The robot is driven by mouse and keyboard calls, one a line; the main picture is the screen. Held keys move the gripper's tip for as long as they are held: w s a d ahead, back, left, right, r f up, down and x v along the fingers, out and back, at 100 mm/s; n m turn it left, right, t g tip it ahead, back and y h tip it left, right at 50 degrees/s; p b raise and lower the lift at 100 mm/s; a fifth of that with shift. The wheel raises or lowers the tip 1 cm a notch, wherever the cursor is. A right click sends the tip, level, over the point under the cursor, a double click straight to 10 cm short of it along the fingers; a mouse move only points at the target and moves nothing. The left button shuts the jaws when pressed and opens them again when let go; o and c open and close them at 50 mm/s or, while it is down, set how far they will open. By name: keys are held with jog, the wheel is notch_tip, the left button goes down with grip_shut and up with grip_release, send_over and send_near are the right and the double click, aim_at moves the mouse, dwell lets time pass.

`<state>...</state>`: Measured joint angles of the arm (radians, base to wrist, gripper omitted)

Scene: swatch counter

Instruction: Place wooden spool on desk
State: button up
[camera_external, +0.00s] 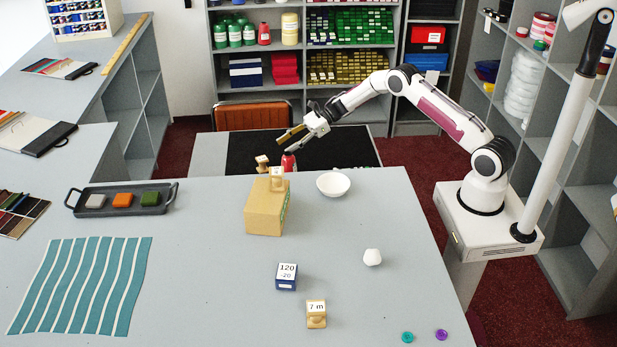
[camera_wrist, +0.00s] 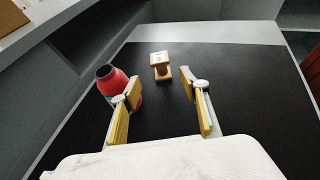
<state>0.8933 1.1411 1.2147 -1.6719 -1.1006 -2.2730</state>
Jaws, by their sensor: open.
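A wooden spool (camera_wrist: 160,66) with a pale label stands on the black surface in the wrist view, ahead of my gripper and between the lines of its fingers. It is probably the small spool (camera_external: 262,162) just behind the desk's far edge. My gripper (camera_wrist: 157,90) is open and empty; in the external view my gripper (camera_external: 292,141) hangs above the black surface. A second spool (camera_external: 277,179) sits on a cardboard box. A third spool (camera_external: 316,316), marked "7 m", stands on the grey desk (camera_external: 205,265).
A red bottle (camera_wrist: 117,82) stands close to my left finger, partly hidden by it. On the desk are the box (camera_external: 262,212), a white bowl (camera_external: 333,185), a blue block (camera_external: 287,277), a white faceted object (camera_external: 372,257) and a dark tray (camera_external: 80,209).

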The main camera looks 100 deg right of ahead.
dwell(0.3)
jog(key=w+a+r+m+t+h, duration=0.1)
jog(key=w+a+r+m+h, duration=0.3)
jog(key=r, duration=0.6)
jog(key=w+d+r+m+t+h, duration=0.1)
jog(key=w+r+m+h, duration=0.15)
jog(key=r+m, duration=0.55)
jog(key=s+a+r+m+g+h, duration=0.1)
jog(key=s+a+r+m+h, duration=0.15)
jog(key=a+r+m, duration=0.35)
jog(key=s+a+r+m+g+h, duration=0.1)
jog(key=s+a+r+m, duration=0.25)
jog(key=r, duration=0.55)
jog(key=s+a+m+g, duration=0.3)
jog(key=s+a+m, duration=0.8)
jog(key=s, duration=0.5)
jog(key=s+a+f+m+g+y, duration=0.2)
jog(key=s+a+f+m, duration=0.2)
jog(key=s+a, duration=0.4)
jog(key=s+a+f+m+g+y, duration=0.1)
jog(key=s+a+f+m, duration=0.3)
jog(key=s, duration=1.3)
jog(key=a+f+y, duration=0.1)
jog(key=a, duration=0.3)
jog(key=shift+a+g+y, duration=0.4)
